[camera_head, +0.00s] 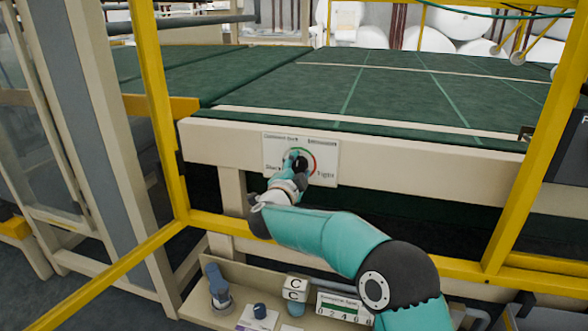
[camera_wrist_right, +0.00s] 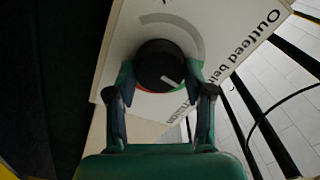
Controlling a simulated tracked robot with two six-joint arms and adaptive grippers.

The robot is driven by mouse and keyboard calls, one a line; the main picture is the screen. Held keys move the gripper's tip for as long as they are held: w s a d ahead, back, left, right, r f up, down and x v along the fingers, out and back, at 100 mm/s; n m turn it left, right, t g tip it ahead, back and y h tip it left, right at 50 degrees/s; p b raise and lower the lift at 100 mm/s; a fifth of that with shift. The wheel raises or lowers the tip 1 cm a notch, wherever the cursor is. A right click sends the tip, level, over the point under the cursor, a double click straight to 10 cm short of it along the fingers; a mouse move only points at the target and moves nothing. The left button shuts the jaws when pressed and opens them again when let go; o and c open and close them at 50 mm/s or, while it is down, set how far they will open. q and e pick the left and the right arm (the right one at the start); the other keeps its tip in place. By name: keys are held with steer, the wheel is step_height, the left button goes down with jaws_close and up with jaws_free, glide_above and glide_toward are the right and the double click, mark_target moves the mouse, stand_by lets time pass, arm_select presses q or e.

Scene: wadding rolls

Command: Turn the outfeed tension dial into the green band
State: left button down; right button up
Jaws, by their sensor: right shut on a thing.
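The outfeed tension dial is a round black knob (camera_wrist_right: 160,65) on a white plate (camera_head: 326,178) fixed to the beige beam of the machine. A coloured arc runs around the knob, with green, red and grey parts. In the right wrist view, a white mark shows on the knob's lower right; I cannot tell for sure which band it points to. My right gripper (camera_head: 297,160) is shut on the knob, with one finger on each side, and it shows in the right wrist view (camera_wrist_right: 160,88). The fingers hide part of the arc. My left gripper is not in view.
Yellow guard posts (camera_head: 153,100) and a yellow rail (camera_head: 228,228) frame the opening my right arm passes through. Below is a beige tray (camera_head: 196,306) with a grey-blue tool (camera_head: 217,285), a block marked C (camera_head: 296,287) and a counter (camera_head: 343,307). A green belt (camera_head: 400,90) lies behind.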

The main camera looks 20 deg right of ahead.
steer(key=o, duration=0.8)
steer(key=shift+w+a+f, duration=0.1)
steer(key=shift+f, duration=0.05)
steer(key=o, duration=0.4)
steer(key=shift+w+f, duration=0.1)
steer(key=shift+w, duration=0.05)
steer(key=shift+s+a, duration=0.15)
steer(key=shift+s, duration=0.2)
steer(key=v, duration=1.1)
steer(key=shift+s+a, duration=0.1)
steer(key=shift+a, duration=0.05)
